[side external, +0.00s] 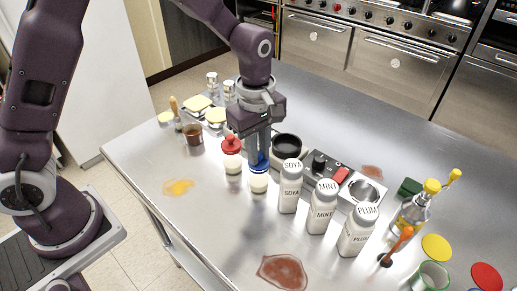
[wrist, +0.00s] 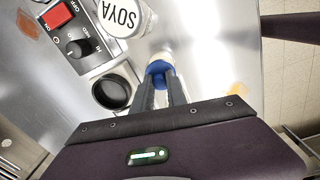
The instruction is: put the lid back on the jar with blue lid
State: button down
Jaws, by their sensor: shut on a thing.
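My gripper (side external: 258,158) points down and is shut on the blue lid (side external: 250,168), which also shows between the fingertips in the wrist view (wrist: 158,68). The small pale jar (side external: 259,184) stands upright directly below the lid, on the steel counter. The lid is at the jar's mouth or very slightly above it; I cannot tell whether they touch. The fingers hide part of the lid, and in the wrist view the lid hides most of the jar.
A red-lidded jar (side external: 232,164) stands close on the left. The SOYA (side external: 290,188), MINT (side external: 322,208) and PLUM (side external: 357,232) bottles stand to the right. A dark pot (side external: 287,145) sits on a burner behind. The counter in front is mostly clear, with spills.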

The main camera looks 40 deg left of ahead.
dwell(0.3)
jog(key=c, duration=1.3)
grip_release()
jog(key=shift+o, duration=0.5)
jog(key=o, duration=0.4)
jog(key=shift+o, duration=0.2)
jog(key=shift+r, duration=3.5)
